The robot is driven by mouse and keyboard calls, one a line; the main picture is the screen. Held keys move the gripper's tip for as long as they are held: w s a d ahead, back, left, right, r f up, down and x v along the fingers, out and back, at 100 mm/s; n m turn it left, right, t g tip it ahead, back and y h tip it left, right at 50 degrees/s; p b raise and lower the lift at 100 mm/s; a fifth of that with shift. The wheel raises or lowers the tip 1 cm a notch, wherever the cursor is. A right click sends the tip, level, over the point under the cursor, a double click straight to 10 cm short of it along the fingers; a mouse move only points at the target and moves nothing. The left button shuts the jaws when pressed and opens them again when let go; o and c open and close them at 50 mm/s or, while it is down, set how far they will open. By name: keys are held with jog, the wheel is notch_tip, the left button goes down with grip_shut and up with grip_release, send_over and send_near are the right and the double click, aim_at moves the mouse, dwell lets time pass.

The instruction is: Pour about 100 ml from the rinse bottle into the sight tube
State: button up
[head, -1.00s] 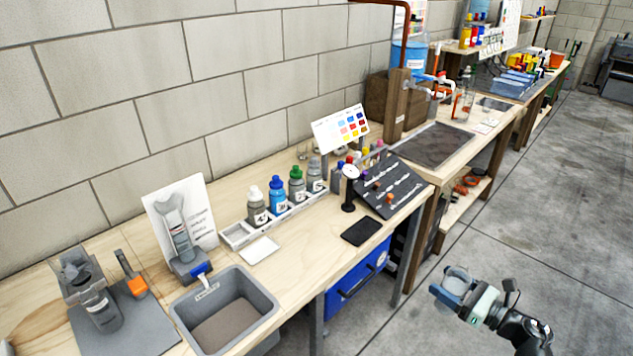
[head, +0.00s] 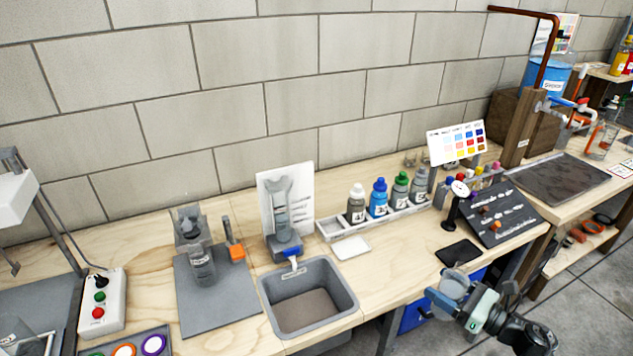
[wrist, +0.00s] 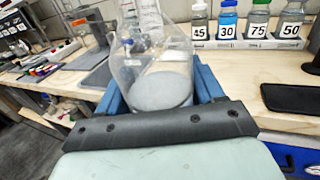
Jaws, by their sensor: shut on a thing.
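My gripper (head: 440,300) is shut on a clear, see-through bottle (wrist: 150,70), most likely the rinse bottle. Its round grey base faces the camera in the wrist view; its liquid level cannot be told. In the head view the bottle (head: 456,281) is at the bench's front edge. A narrow upright clear tube (head: 281,219), seemingly the sight tube, stands in a grey holder with a blue valve, in front of a white board with a drawing. It is left of my gripper and well apart from it.
A grey basin (head: 345,285) sits before the tube. A white rack (head: 335,229) holds several capped bottles. A black pad (head: 458,252) and black stand (head: 451,212) are near my gripper. A grey mat (head: 215,305) with another bottle lies at the left.

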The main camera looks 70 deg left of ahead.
jog(key=s+a+r+n+g+h, duration=0.35)
jog(key=s+a, duration=0.75)
jog(key=s, duration=0.4)
jog(key=s+a+r+n+g+h, duration=0.3)
jog(key=s+a+g, duration=0.2)
jog(key=s+a, duration=0.85)
jog(key=shift+s+a+r, duration=0.1)
jog(key=shift+s+a, duration=0.3)
jog(key=shift+a, duration=0.3)
jog(key=shift+s+a+r, duration=0.15)
jog(key=shift+s+a, duration=0.25)
jog(key=shift+a, duration=0.25)
jog(key=shift+s+a+r, duration=0.1)
jog(key=shift+s+a, duration=0.3)
jog(key=shift+a, duration=0.3)
jog(key=shift+r, duration=0.1)
notch_tip(320, 180, up, 9)
jog(key=a+m+h, duration=0.1)
jog(key=m+h, duration=0.1)
jog(key=m, duration=0.6)
jog(key=shift+w+f+t, duration=0.2)
jog(key=shift+w+t, duration=0.1)
jog(key=shift+t, duration=0.05)
